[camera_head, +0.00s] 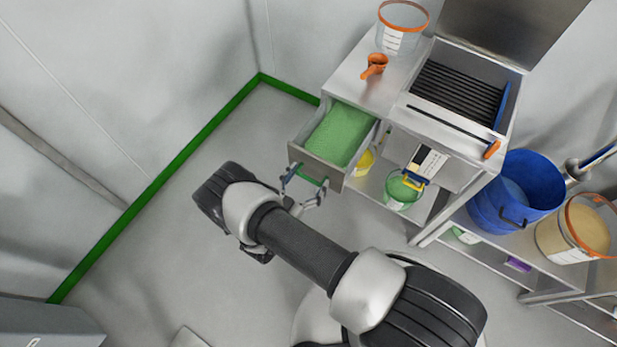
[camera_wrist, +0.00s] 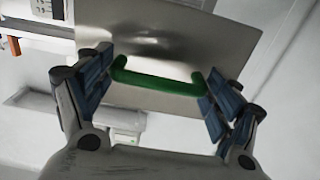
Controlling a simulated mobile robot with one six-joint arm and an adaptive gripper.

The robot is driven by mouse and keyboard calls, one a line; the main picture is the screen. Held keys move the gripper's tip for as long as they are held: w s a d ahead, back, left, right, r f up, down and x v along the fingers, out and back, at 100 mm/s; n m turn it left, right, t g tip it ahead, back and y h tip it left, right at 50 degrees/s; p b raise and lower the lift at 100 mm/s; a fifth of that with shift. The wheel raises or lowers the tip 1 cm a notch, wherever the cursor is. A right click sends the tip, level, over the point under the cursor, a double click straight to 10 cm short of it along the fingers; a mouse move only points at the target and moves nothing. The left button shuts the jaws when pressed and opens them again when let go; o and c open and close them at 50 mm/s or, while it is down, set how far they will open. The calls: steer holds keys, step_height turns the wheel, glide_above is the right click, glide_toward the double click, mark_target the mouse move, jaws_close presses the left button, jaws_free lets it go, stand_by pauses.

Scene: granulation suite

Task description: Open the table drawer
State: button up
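The table drawer (camera_head: 318,170) stands pulled out from the left end of the metal table, with green material (camera_head: 338,134) showing inside it. Its green handle (camera_head: 312,175) is on the front panel. In the wrist view the green handle (camera_wrist: 158,80) crosses the drawer front (camera_wrist: 180,50) between my fingers. My gripper (camera_head: 304,188) is at the drawer front. In the wrist view my gripper (camera_wrist: 155,88) has its fingers spread wide, one near each end of the handle. Whether the fingertips touch the handle ends I cannot tell.
On the table top (camera_head: 352,85) are an orange scoop (camera_head: 375,65) and an orange-rimmed clear container (camera_head: 399,28). A blue drum (camera_head: 510,195) stands at the right. A green-lidded tub (camera_head: 403,190) sits below the table top. The floor left of my arm is clear.

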steer(key=shift+o, duration=0.7)
steer(key=shift+s+a+r, duration=0.15)
steer(key=shift+a+r, duration=0.05)
steer(key=shift+a, duration=0.1)
steer(key=v, duration=1.1)
steer(key=shift+s, duration=0.25)
steer(key=shift+f, duration=0.15)
